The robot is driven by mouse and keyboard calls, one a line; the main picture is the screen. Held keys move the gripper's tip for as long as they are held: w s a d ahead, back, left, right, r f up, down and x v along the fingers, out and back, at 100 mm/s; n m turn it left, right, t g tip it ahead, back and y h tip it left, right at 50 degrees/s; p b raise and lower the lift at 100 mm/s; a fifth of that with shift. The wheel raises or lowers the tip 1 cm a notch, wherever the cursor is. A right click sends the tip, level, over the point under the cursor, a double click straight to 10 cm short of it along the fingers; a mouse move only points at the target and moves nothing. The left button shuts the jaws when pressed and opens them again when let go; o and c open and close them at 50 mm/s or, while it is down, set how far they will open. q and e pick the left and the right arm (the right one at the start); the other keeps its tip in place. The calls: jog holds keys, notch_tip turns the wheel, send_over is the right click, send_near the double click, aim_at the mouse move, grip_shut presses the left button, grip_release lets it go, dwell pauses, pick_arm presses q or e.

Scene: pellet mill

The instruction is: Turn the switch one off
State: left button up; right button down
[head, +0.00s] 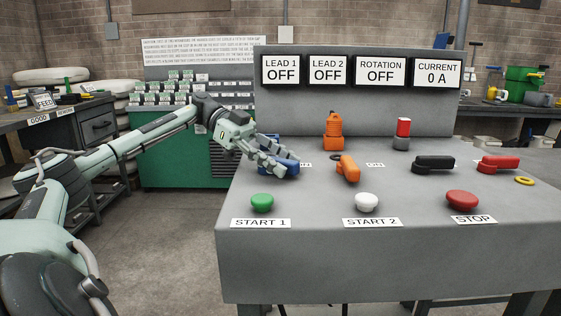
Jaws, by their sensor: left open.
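A blue switch handle (286,168) sits at the left end of the grey console's sloped top. My left gripper (284,160) is open right at this handle, with its fingers overlapping it in the picture. I cannot tell whether they touch it. The gripper and fingers hide part of the handle and its base. A label beside it is mostly covered. An orange switch handle (347,168) stands to its right. The displays above read LEAD 1 OFF (280,70), LEAD 2 OFF (327,70), ROTATION OFF (381,71) and CURRENT 0 A (436,73).
The console (380,265) also carries a black handle (433,164), a red handle (498,164), and green (262,203), white (367,202) and red (462,199) buttons. A green cabinet (175,162) is at the back left.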

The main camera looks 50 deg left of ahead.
pick_arm(q)
jog(key=v, duration=0.7)
jog(key=shift+s+a, duration=0.15)
jog(key=shift+a, duration=0.1)
jog(key=shift+c, duration=0.3)
